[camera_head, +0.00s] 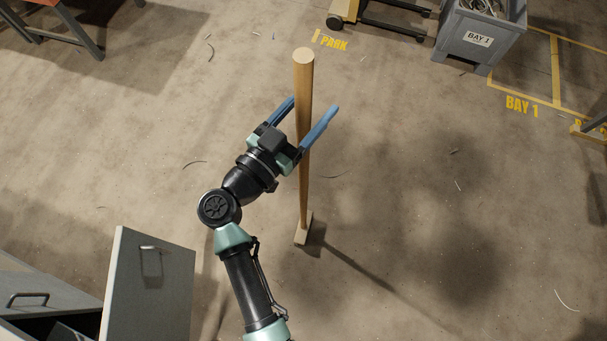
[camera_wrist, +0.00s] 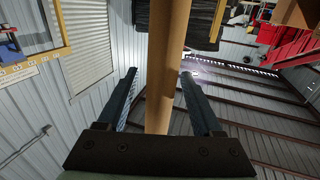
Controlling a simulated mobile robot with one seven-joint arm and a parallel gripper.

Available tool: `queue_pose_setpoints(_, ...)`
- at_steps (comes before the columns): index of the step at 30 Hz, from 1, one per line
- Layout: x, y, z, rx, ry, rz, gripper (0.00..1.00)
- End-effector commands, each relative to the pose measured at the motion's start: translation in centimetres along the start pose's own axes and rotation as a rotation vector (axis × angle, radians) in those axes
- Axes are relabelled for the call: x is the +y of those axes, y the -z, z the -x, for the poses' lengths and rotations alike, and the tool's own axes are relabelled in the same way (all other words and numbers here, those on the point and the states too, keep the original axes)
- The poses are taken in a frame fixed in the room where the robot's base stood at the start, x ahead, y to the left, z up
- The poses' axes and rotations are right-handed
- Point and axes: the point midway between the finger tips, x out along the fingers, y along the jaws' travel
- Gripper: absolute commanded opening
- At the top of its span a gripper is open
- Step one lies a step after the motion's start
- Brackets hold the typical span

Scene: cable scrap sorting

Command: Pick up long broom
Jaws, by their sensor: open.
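The long broom (camera_head: 304,100) stands upright on the floor, its wooden handle rising toward the head camera and its small block-like head (camera_head: 303,229) on the concrete. My gripper (camera_head: 315,106) is open, with one blue finger on each side of the handle. In the wrist view the handle (camera_wrist: 165,60) runs between the two fingers (camera_wrist: 158,75), with a gap visible on at least the right side. I cannot tell whether a finger touches the handle. The broom's lower handle is partly beside my wrist.
A wheeled cart (camera_head: 385,20) is at the top. A grey cabinet with an open door (camera_head: 150,290) is at the lower left. Cable scraps lie scattered; the floor around the broom is mostly clear.

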Motion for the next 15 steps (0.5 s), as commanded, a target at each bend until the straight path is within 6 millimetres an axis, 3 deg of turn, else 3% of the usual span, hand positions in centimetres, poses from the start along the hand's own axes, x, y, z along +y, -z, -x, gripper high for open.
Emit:
queue_pose_setpoints(3, 0.02, -0.02, -0.98, -0.001, -0.001, -0.001, 0.67)
queue_pose_setpoints(10, 0.00, -0.06, -1.08, -0.001, 0.001, -0.001, 0.67)
queue_pose_setpoints(15, 0.00, -0.05, -1.05, -0.001, 0.001, -0.001, 0.37)
